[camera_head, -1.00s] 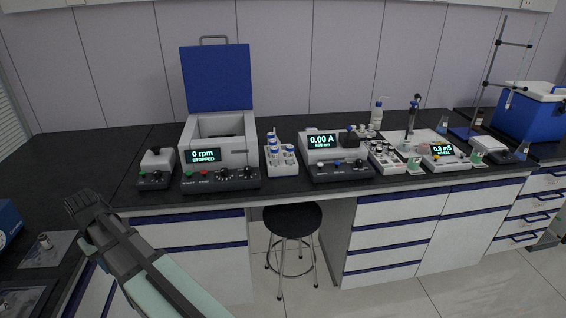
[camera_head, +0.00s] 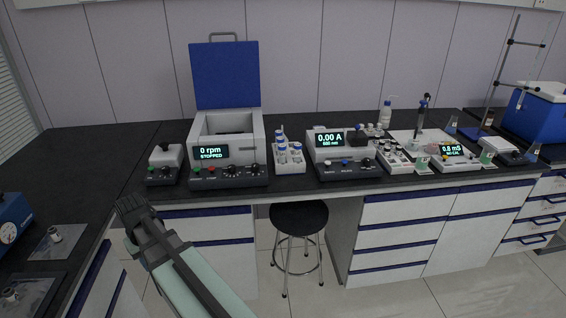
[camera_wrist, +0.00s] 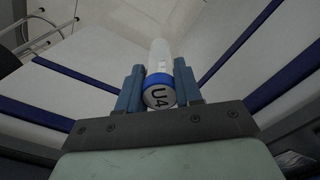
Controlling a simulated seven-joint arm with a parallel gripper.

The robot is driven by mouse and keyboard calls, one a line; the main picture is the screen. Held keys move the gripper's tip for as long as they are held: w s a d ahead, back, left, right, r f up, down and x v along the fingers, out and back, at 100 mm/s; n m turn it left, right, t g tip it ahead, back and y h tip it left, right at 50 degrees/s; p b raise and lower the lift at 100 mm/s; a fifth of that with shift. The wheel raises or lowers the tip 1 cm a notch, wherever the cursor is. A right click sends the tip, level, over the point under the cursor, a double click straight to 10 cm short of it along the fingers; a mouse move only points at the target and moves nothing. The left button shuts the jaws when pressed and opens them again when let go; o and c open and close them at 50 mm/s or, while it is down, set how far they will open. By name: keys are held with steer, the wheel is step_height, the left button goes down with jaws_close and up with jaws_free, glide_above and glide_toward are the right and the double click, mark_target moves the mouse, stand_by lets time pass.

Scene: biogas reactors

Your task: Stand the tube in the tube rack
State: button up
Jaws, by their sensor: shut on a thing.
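In the wrist view my gripper (camera_wrist: 158,90) is shut on a tube (camera_wrist: 160,55) with a white body and a blue-rimmed cap marked "U4". The cap faces the wrist camera and the body points away between the blue fingers. In the head view my gripper (camera_head: 128,206) is at the lower left, near the front edge of the bench; the tube cannot be made out there. A white tube rack (camera_head: 289,158) holding several blue-capped tubes stands on the bench, to the right of and beyond my gripper.
An open centrifuge (camera_head: 228,150) with a raised blue lid stands left of the rack, reading 0 rpm. A photometer (camera_head: 343,158) stands right of it. A small mixer (camera_head: 165,163) is at the left. A stool (camera_head: 298,216) stands below the bench front.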

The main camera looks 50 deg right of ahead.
steer(key=w+d+r+m, duration=0.1)
steer(key=w+d+r, duration=0.1)
steer(key=d+r, duration=0.65)
steer(key=w+d+r+m, duration=0.2)
steer(key=d+r, duration=0.1)
steer(key=d, duration=1.1)
steer(key=s+d+r+m, duration=0.1)
steer(key=s+d+r, duration=0.1)
steer(key=d+r, duration=0.5)
steer(key=s+d+r+m, duration=0.15)
steer(key=d+r, duration=0.25)
steer(key=d, duration=0.7)
steer(key=s+d+r, duration=0.2)
steer(key=d+r, duration=0.3)
steer(key=d, duration=0.4)
steer(key=s+d+f+m, duration=0.1)
steer(key=d+f, duration=0.2)
steer(key=d, duration=0.6)
steer(key=s+d+f+m, duration=0.1)
steer(key=d+f+m, duration=0.15)
steer(key=d, duration=0.65)
steer(key=shift+n, duration=0.5)
steer(key=shift+w+f, duration=0.15)
steer(key=shift+f, duration=2.4)
steer(key=shift+w+f, duration=0.1)
steer(key=shift+f, duration=2.45)
steer(key=shift+f, duration=0.1)
steer(key=o, duration=1)
